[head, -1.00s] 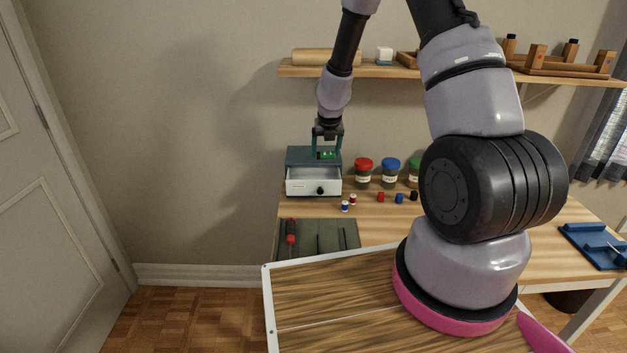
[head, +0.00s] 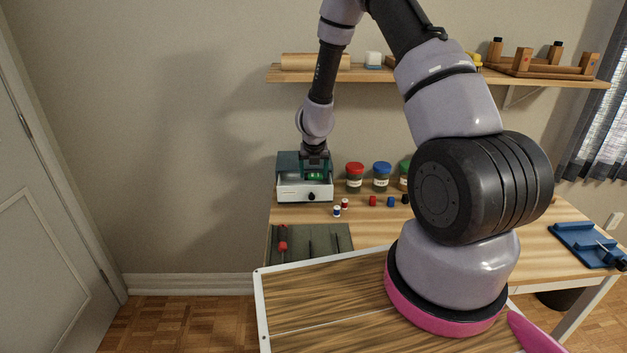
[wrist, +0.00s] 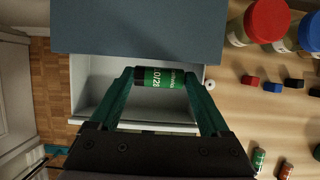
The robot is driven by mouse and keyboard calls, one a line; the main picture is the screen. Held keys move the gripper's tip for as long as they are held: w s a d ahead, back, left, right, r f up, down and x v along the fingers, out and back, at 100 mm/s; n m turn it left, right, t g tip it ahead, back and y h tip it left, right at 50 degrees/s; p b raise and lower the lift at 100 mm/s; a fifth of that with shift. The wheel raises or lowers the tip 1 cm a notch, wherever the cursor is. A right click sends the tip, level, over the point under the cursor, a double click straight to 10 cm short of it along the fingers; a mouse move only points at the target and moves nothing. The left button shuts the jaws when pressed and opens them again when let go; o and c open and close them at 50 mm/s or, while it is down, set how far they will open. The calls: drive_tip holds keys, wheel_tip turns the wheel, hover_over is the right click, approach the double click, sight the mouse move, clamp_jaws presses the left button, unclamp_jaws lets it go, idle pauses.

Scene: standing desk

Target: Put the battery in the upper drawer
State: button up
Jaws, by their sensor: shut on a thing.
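My gripper (wrist: 160,82) is shut on the green and black battery (wrist: 163,78), which lies crosswise between the two green fingers in the wrist view. In the head view the battery (head: 315,176) shows as a bright green spot below the wrist. The upper drawer (wrist: 97,88) is white and pulled open from a blue-grey cabinet (wrist: 140,27). The battery and fingertips are over the open drawer, close to the cabinet front. I cannot tell whether the battery touches the drawer floor.
Jars with red (head: 355,168) and blue (head: 382,168) lids stand right of the cabinet. Small coloured blocks (head: 373,201) and small upright cells (head: 337,211) stand on the desk before them. A tool mat (head: 325,236) lies in front. A shelf (head: 420,76) runs above.

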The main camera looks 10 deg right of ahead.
sight(314, 177)
drive_tip(key=shift+f, duration=1.55)
drive_tip(key=shift+f, duration=0.15)
drive_tip(key=o, duration=1.2)
drive_tip(key=shift+o, duration=0.2)
drive_tip(key=d+v, duration=0.1)
drive_tip(key=v, duration=1.1)
drive_tip(key=shift+a+r, duration=0.2)
drive_tip(key=shift+a, duration=0.25)
